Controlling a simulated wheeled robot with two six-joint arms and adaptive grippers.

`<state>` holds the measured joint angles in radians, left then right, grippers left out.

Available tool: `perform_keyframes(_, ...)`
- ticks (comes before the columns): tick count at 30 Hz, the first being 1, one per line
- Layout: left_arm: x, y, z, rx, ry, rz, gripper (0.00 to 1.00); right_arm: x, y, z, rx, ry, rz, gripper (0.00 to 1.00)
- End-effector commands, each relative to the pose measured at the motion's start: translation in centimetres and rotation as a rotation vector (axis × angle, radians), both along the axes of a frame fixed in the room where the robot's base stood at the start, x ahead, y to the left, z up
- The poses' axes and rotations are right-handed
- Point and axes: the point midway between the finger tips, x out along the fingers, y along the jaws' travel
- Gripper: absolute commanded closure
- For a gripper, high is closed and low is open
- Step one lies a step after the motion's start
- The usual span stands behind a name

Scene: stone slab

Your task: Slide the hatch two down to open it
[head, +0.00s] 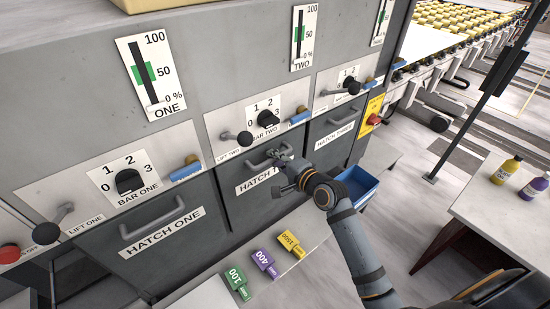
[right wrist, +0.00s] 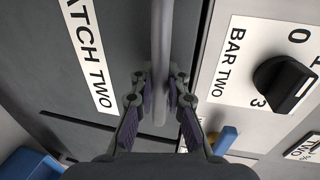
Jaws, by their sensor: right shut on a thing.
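Hatch two (head: 234,209) is a dark grey panel in the middle of the machine front, with a white HATCH TWO label, partly hidden by my right gripper. Its bar handle (head: 257,166) runs across the upper part of the panel. My right gripper (head: 284,160) is shut on this handle, near its right end in the head view. In the right wrist view the handle (right wrist: 162,50) passes between the fingers (right wrist: 158,92), beside the hatch panel (right wrist: 45,60). No gap above hatch two is visible. My left gripper is out of view.
Hatch one (head: 175,245) is at left and hatch three (head: 328,145) at right. Above hatch two are the BAR TWO knob (head: 268,119) and the lift two lever (head: 243,138). Below, a pale ledge (head: 318,232) holds green, purple and yellow weights. A blue bin (head: 362,186) stands behind my right arm.

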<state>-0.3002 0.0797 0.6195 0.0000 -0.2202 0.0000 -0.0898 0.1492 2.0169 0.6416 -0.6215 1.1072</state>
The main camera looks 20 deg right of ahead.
Motion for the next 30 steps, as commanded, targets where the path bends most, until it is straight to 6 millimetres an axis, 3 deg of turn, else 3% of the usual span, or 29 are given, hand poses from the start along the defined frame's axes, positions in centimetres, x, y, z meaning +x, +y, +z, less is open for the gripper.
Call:
perform_keyframes(4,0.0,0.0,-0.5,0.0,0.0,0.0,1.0,0.0,0.0,-0.6,0.0,0.0,0.0,1.0)
perform_keyframes(7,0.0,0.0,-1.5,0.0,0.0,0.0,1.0,0.0,0.0,-2.2,-0.002,0.002,0.0,1.0)
perform_keyframes(21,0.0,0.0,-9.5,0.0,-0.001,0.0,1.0,-0.1,0.0,-14.2,-0.002,0.005,0.0,1.0)
perform_keyframes(30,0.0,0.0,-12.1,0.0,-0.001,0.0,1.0,-0.1,0.0,-17.9,0.0,0.004,0.001,1.0)
